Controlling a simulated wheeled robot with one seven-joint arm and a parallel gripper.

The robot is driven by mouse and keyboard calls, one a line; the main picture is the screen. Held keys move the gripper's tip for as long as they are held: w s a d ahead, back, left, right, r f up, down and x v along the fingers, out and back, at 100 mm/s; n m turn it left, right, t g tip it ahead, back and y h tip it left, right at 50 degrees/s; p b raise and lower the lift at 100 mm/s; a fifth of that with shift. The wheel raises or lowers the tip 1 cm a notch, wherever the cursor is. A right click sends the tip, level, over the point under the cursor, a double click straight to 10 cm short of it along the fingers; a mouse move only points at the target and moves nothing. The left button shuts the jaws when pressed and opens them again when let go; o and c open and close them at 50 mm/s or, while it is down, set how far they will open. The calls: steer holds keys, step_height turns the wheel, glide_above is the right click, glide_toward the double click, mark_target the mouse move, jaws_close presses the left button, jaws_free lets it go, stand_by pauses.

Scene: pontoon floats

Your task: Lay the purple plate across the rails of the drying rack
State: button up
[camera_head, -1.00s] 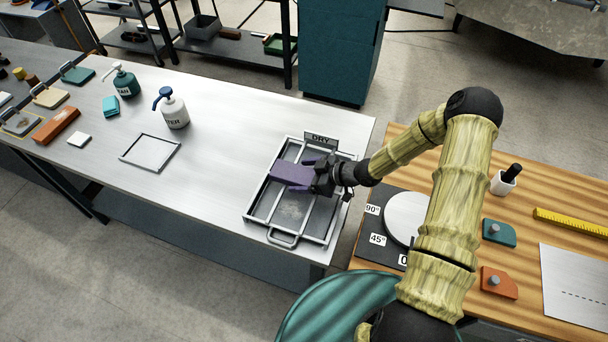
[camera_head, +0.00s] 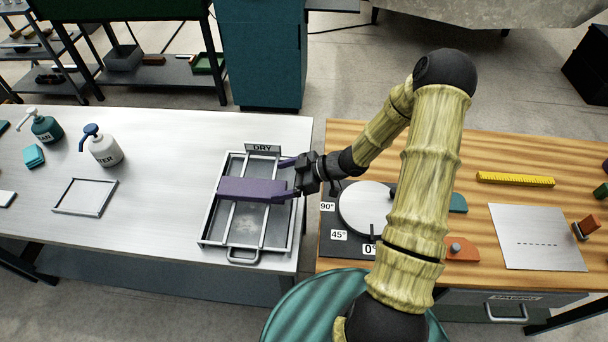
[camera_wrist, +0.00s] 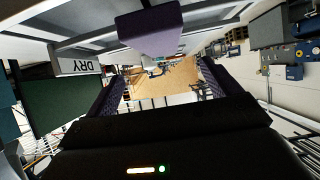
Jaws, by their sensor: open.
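The purple plate (camera_head: 250,189) lies across the rails of the drying rack (camera_head: 207,228), roughly level, toward its middle. A "DRY" sign (camera_head: 262,148) stands at the rack's far edge and also shows in the wrist view (camera_wrist: 80,66). My gripper (camera_head: 281,181) is open at the rack's right side, its purple-padded fingers reaching toward the plate's right end. In the wrist view, the plate's near end (camera_wrist: 150,32) shows above the gap between my open fingers (camera_wrist: 160,70), and nothing is gripped. Whether a finger touches the plate is unclear.
A white pump bottle (camera_head: 103,148), a teal bottle (camera_head: 45,128) and an empty frame (camera_head: 85,197) stand left on the metal table. A wooden bench with a round plate (camera_head: 366,208) adjoins at right. A teal cabinet (camera_head: 262,55) stands behind.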

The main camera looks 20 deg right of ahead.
steer(key=v, duration=0.6)
steer(key=shift+d+b, duration=0.25)
steer(key=shift+b, duration=0.05)
steer(key=shift+r, duration=0.15)
steer(key=d+r+m+t+h, duration=0.2)
steer(key=d+r+m+h, duration=0.3)
steer(key=m+h, duration=0.4)
steer(key=s+a+r+m+g+h, duration=0.1)
steer(key=s+a+r+m, duration=0.1)
steer(key=s, duration=0.5)
steer(key=s+a+r+m+g+h, duration=0.1)
steer(key=s+a+r+m+g, duration=0.1)
steer(key=s, duration=0.4)
steer(key=shift+s+r+m+g, duration=0.3)
steer(key=shift+s+r+m, duration=0.15)
steer(key=shift+r, duration=0.4)
